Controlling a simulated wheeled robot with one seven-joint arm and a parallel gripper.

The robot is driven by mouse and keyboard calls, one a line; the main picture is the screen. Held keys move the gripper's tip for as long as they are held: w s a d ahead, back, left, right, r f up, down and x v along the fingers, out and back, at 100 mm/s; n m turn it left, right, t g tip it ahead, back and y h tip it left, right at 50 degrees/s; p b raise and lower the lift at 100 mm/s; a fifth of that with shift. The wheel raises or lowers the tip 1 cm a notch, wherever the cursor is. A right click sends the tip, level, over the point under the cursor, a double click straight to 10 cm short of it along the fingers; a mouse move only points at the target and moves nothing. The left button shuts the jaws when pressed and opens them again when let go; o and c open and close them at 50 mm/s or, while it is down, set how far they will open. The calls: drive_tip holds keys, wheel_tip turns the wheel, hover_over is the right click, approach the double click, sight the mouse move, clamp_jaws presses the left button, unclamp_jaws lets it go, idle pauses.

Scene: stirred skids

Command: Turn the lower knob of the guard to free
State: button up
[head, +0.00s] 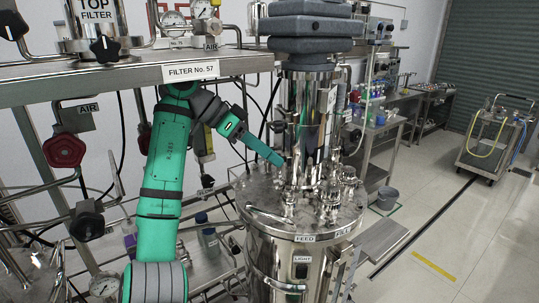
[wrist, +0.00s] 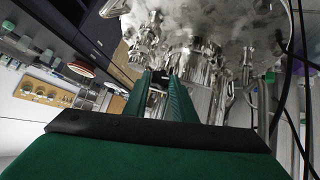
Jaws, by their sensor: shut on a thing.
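The guard (head: 305,125) is a shiny steel cylinder standing upright on the vessel lid, below the grey stacked drive housing. My gripper (head: 281,162) reaches in from the left and its tip meets the lower left side of the guard. In the wrist view, the two green fingers of my gripper (wrist: 162,80) close in on a small dark piece, which I take to be the lower knob (wrist: 160,74). In the head view the knob is hidden by the fingertips. I cannot read its setting.
The steel vessel (head: 290,235) has several fittings on its lid around the guard. A shelf (head: 120,78) with a FILTER No. 57 label runs above my arm. Hoses and cables hang behind it. A trolley (head: 495,140) stands far right, with open floor before it.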

drive_tip(key=shift+f+g, duration=0.1)
drive_tip(key=shift+g, duration=0.2)
idle(0.4)
drive_tip(key=o, duration=1.1)
drive_tip(key=shift+c, duration=0.2)
